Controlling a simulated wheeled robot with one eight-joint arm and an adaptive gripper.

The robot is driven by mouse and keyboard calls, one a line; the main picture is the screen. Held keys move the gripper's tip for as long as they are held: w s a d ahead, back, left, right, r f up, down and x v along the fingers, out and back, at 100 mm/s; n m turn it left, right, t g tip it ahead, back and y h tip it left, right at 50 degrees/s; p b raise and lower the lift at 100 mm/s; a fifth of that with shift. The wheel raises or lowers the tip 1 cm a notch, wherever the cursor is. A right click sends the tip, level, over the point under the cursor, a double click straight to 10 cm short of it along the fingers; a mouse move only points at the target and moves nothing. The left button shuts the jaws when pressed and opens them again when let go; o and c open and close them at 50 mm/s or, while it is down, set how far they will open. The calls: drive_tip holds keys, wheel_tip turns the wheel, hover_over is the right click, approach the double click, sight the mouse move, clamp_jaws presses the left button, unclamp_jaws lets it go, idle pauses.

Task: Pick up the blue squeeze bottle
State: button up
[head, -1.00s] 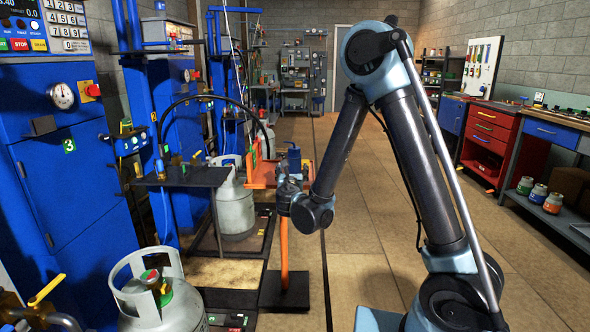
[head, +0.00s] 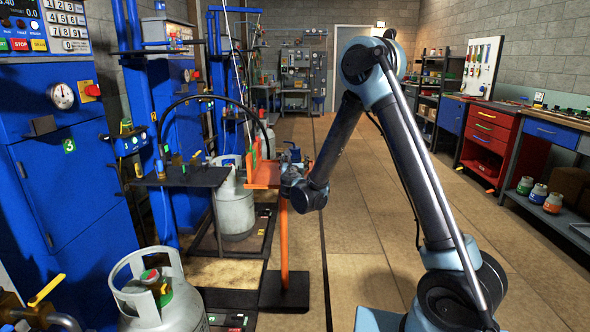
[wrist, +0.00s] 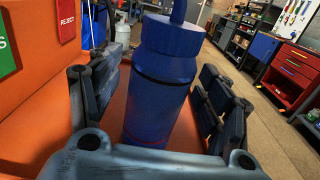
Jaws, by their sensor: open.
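The blue squeeze bottle (wrist: 162,88) stands upright in the middle of the wrist view, with its ribbed blue cap at the top and its nozzle cut off by the picture edge. In the head view, its upper part (head: 293,152) shows above my gripper, which hides the lower part. It stands on an orange tray (head: 263,176) carried by an orange post. My gripper (wrist: 158,100) is open around the bottle, one dark finger on each side. Gaps show between the fingers and the bottle.
An orange panel with a green sign and a red REJECT sign (wrist: 67,18) rises close on the left of my gripper. A dark shelf (head: 185,178) and a grey gas cylinder (head: 235,205) stand left of the post. The aisle floor (head: 365,215) to the right is clear.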

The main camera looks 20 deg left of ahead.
drive_tip(key=shift+w, duration=0.35)
drive_tip(key=c, duration=1.4)
